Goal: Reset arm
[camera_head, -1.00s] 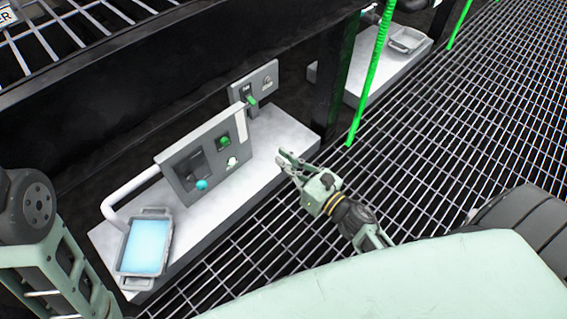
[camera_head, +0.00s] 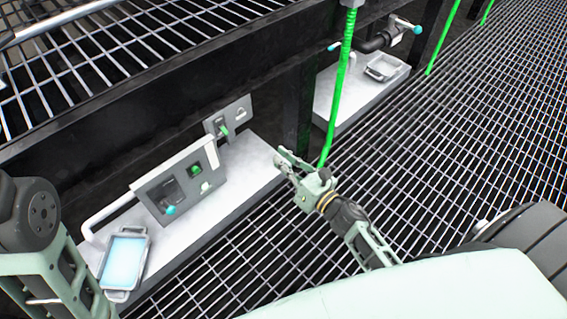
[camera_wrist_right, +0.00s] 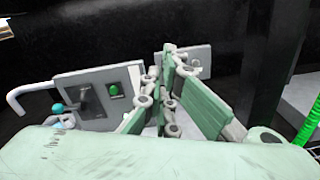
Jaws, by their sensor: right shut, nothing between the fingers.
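My right gripper (camera_head: 284,163) is shut and empty. It hangs over the grating, just right of the white ledge, apart from the panels. In the right wrist view its fingers (camera_wrist_right: 170,62) meet in front of the grey control panel. My left arm (camera_head: 40,240) shows at the left edge, but its gripper is out of view. The grey control panel (camera_head: 150,190) has a black switch, a green button (camera_head: 196,169) and a teal knob (camera_head: 170,210). A smaller panel (camera_head: 217,122) with a green lever stands behind it.
Green posts (camera_head: 342,90) stand behind my right gripper. A second ledge (camera_head: 326,85) holds another tray (camera_head: 388,68). The grating (camera_head: 440,150) at right is clear.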

